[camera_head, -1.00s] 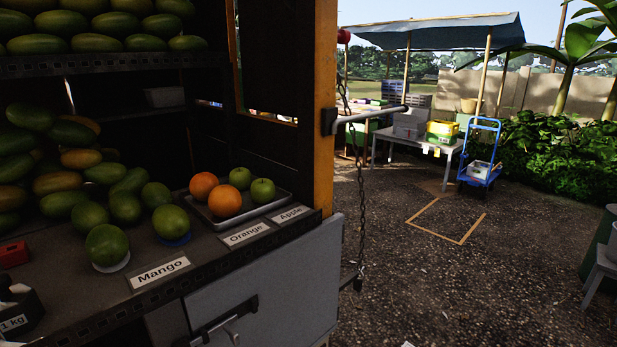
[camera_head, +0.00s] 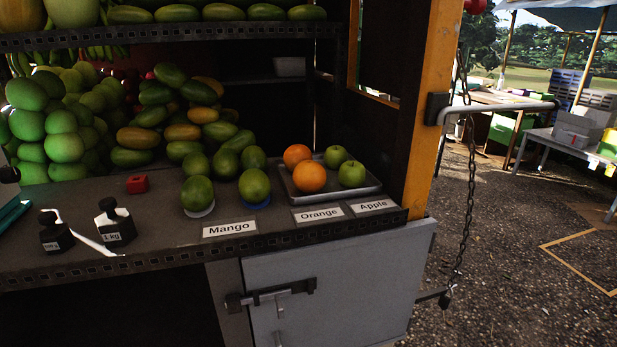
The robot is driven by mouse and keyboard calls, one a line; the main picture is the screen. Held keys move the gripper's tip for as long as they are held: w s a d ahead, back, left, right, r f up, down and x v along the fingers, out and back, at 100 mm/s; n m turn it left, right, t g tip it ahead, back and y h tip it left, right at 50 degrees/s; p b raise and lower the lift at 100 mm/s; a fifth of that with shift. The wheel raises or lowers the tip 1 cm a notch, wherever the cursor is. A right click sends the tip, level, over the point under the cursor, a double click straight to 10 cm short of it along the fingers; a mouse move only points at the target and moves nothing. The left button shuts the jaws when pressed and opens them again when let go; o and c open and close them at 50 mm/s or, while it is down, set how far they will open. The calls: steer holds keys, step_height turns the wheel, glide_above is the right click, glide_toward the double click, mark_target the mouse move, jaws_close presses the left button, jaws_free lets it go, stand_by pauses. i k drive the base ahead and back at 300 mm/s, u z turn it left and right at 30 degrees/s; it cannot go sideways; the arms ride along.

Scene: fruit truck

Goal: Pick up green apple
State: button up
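Two green apples sit at the right side of a metal tray (camera_head: 338,197) on the truck's counter. The nearer green apple (camera_head: 352,174) is in front and a little to the right. The farther green apple (camera_head: 336,156) is behind it. Two oranges lie to their left in the same tray, the nearer orange (camera_head: 310,177) in front of the farther orange (camera_head: 297,155). A label reading "Apple" (camera_head: 372,206) is on the counter in front of the tray. My gripper does not show in this view.
Two mangoes on small stands, the left mango (camera_head: 197,193) and the right mango (camera_head: 255,186), are left of the tray. Black weights (camera_head: 115,222) and a red block (camera_head: 137,184) lie farther left. A shelf (camera_head: 200,35) overhangs the counter. An orange post (camera_head: 430,110) with a metal bar stands right of the tray.

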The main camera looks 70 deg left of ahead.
mark_target(352, 175)
steer(key=u, duration=1.9)
